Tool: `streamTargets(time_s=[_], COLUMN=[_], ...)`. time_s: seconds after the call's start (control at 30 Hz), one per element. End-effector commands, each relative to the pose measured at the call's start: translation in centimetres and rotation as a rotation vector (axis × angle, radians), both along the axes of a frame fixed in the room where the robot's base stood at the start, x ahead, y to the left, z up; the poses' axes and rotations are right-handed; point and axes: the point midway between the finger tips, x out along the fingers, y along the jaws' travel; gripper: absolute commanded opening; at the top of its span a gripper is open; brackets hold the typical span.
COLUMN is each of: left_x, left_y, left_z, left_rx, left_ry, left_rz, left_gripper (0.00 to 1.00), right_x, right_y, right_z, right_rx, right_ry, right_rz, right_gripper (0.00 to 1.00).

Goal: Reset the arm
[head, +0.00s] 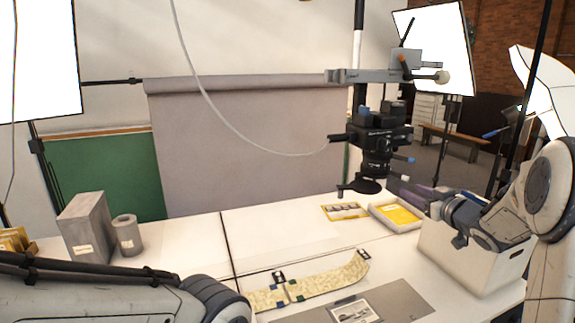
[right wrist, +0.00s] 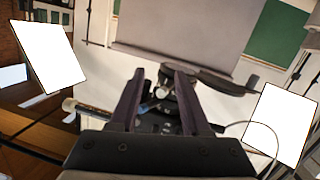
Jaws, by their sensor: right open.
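My right arm comes in from the right in the head view. Its gripper (head: 405,188) is raised above the white box and the tray, its dark fingers pointing left toward the camera rig. In the right wrist view the two fingers of this gripper (right wrist: 158,85) stand apart with nothing held between them. The camera rig (head: 375,138) shows behind and between the fingers in the wrist view; I cannot tell how close they are to it. My left arm crosses the lower left of the head view, and its gripper is out of the picture.
A white box (head: 455,255) stands under my right arm, beside a tray (head: 378,219) with yellow contents. A patterned strip (head: 325,282) and a photo (head: 354,312) on a grey mat (head: 405,301) lie in front. The middle back tabletop is clear.

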Motion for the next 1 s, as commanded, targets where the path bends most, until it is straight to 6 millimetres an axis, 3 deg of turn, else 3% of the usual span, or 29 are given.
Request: streamTargets(time_s=[0.07, 0.17, 0.3, 0.5, 0.6, 0.8, 1.0], left_x=[0.0, 0.0, 0.0, 0.0, 0.0, 0.0, 0.0], left_y=[0.0, 0.0, 0.0, 0.0, 0.0, 0.0, 0.0], left_z=[0.0, 0.0, 0.0, 0.0, 0.0, -3.3, -5.4], left_rx=[0.000, 0.000, 0.000, 0.000, 0.000, 0.000, 0.000], left_ry=[0.000, 0.000, 0.000, 0.000, 0.000, 0.000, 0.000], left_rz=[0.000, 0.000, 0.000, 0.000, 0.000, 0.001, 0.001], left_gripper=[0.50, 0.50, 0.50, 0.50, 0.50, 0.50, 0.50], right_x=[-1.0, -4.2, -11.9, -22.9, -28.3, -32.7, -38.7], right_y=[2.1, 4.6, 8.6, 14.0, 16.4, 24.2, 28.8], right_z=[-2.3, -6.6, -12.7, -17.9, -19.3, -19.9, -19.8], right_rx=[-0.001, 0.000, 0.007, 0.020, 0.027, -0.135, -0.294], right_ry=[0.119, 0.325, 0.652, 1.032, 1.199, 1.264, 1.316], right_rz=[-0.105, -0.225, -0.311, -0.306, -0.277, -0.027, 0.193], right_gripper=[0.47, 0.47, 0.47, 0.47, 0.47, 0.47, 0.47])
